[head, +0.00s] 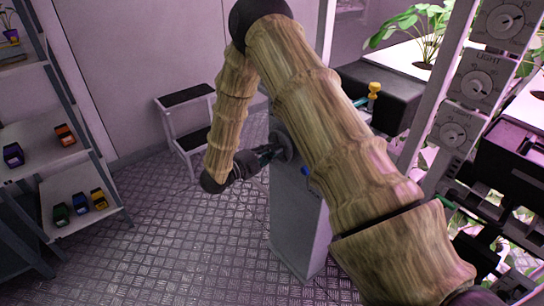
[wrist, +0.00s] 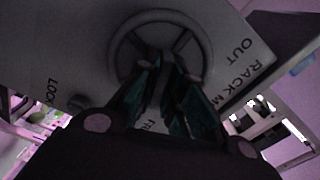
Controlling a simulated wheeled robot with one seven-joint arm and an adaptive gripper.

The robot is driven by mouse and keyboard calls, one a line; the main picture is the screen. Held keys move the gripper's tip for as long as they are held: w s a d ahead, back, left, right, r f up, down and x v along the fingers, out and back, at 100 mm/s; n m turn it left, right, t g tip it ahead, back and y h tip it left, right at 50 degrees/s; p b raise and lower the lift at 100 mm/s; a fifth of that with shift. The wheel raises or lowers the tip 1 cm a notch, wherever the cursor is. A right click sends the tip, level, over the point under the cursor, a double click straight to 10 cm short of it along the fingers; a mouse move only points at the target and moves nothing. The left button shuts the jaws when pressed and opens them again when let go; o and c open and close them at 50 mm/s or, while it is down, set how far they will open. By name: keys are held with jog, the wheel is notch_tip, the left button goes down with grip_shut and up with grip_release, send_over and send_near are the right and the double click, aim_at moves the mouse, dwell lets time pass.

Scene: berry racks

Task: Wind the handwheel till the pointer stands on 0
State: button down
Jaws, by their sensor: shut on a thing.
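The grey handwheel (head: 285,146) sits on the upper part of a grey pedestal (head: 297,222) in the head view. In the wrist view the handwheel (wrist: 114,45) is a round rim with spokes, on a panel (wrist: 60,45) lettered "OUT", "RACK M" and "LOCK", partly cut off. My gripper (head: 266,154) reaches the wheel from the left. In the wrist view its dark green fingers (wrist: 172,75) are shut on the wheel, at its lower part; the exact contact is dark. I cannot make out the pointer or a 0 mark on this panel.
A blue knob (head: 305,171) is on the pedestal. A step stool (head: 187,98) stands behind. Shelves with small coloured boxes (head: 62,214) are at left. Dials (head: 477,85), a yellow-topped lever (head: 374,91) and plants are at right. The metal floor at front left is clear.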

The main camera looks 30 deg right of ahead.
jog(key=shift+f+m+b, duration=0.15)
jog(key=shift+m+b, duration=1.05)
jog(key=shift+m, duration=0.4)
jog(key=c, duration=1.5)
grip_release()
jog(key=a, duration=0.8)
jog(key=s+a, duration=0.1)
jog(key=a, duration=0.3)
